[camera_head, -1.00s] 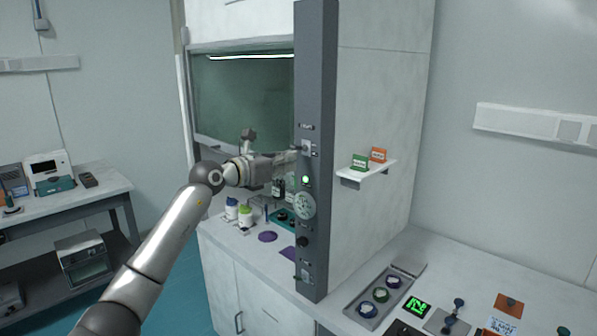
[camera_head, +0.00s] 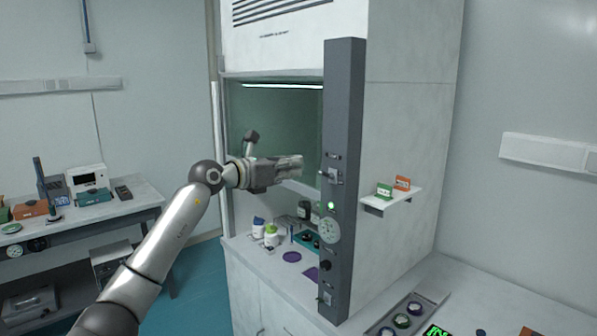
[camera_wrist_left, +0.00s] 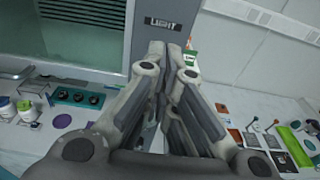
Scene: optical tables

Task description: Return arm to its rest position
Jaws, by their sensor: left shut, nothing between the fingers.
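My left gripper (camera_head: 298,162) is at the end of the left arm, level with the upper part of the grey control column (camera_head: 343,120) of the fume hood. It is shut and empty, to the left of a switch (camera_head: 331,175) on the column and apart from it in the head view. In the left wrist view the fingers (camera_wrist_left: 172,48) are closed together just below the LIGHT label (camera_wrist_left: 174,23); they hide the switch there. My right gripper is not in view.
The fume hood's worktop (camera_head: 262,262) holds bottles (camera_head: 271,235) and purple discs (camera_head: 291,257). A small shelf (camera_head: 392,200) with green and orange boxes juts from the hood's side. A side table (camera_head: 110,210) with instruments stands at left. Floor shows between.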

